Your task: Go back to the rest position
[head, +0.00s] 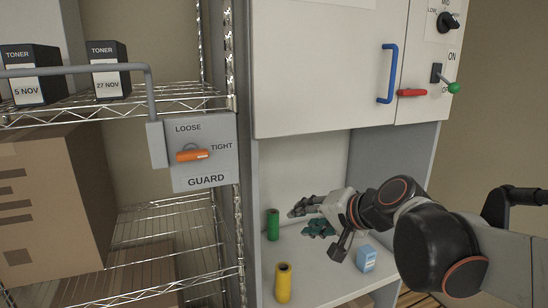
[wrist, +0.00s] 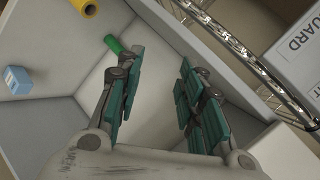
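My gripper (head: 312,217) is inside the lower open compartment (head: 285,176) of the white cabinet, above its floor. In the wrist view the gripper (wrist: 155,75) has its two teal-padded fingers spread apart with nothing between them. A green cylinder (head: 273,225) stands just left of the gripper; it also shows beyond the left finger in the wrist view (wrist: 113,43). A yellow cylinder (head: 283,283) stands in front of it. A small blue-and-white box (head: 366,257) sits to the right, below my wrist.
A wire rack (head: 180,93) on the left holds toner boxes (head: 107,68) and a large cardboard box (head: 48,200). A guard panel (head: 205,170) with an orange handle hangs by the cabinet. The cabinet door (head: 325,60) with a blue handle (head: 387,75) is above my gripper.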

